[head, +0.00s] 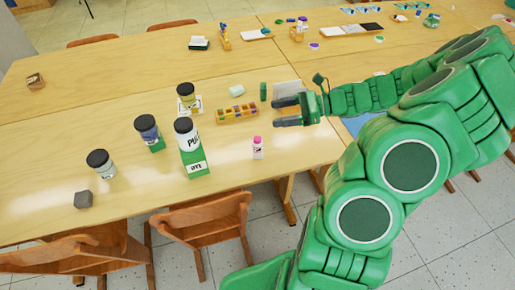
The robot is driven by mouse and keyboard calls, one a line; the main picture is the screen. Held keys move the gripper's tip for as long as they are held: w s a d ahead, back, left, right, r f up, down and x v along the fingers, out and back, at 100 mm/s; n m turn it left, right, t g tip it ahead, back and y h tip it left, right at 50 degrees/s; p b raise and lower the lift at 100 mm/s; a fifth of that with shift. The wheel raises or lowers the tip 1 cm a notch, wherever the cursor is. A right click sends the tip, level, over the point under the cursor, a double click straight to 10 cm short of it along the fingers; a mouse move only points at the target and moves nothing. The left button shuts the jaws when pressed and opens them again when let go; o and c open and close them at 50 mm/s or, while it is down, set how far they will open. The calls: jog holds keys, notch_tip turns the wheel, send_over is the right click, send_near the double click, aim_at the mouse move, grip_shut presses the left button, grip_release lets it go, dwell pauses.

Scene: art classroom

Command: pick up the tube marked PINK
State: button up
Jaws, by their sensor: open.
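A small white tube with a pink cap (258,148) stands upright near the table's front edge; its label is too small to read. My gripper (276,112) is open and empty, its two dark fingers pointing left. It is behind and slightly right of the pink-capped tube, apart from it in the picture. A dark green tube or bottle (263,91) stands just behind the fingertips. A larger black-lidded jar (187,138), with lettering partly readable as "PI", stands on a green block (195,164) to the left.
More black-lidded jars (148,130) stand left on the wooden table (60,135). A paint box with coloured compartments (237,113) lies left of my fingers. A grey cube (83,199) is near the front edge. Wooden chairs (205,221) stand in front. Table around the pink-capped tube is clear.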

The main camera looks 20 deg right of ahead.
notch_tip(320, 180, up, 6)
jog(key=f+t+y, duration=0.1)
jog(key=y, duration=0.2)
send_near(257, 149)
jog(key=x, duration=0.4)
jog(key=shift+w+d+r, duration=0.1)
jog(key=shift+w+d, duration=0.1)
jog(key=shift+w, duration=0.2)
jog(key=shift+x, duration=1.25)
jog(key=shift+w+x, duration=0.25)
jog(key=shift+x, duration=1.05)
jog(key=shift+w+x, duration=0.25)
jog(key=shift+x, duration=1.1)
jog(key=shift+d+r, duration=0.15)
jog(key=c, duration=1.1)
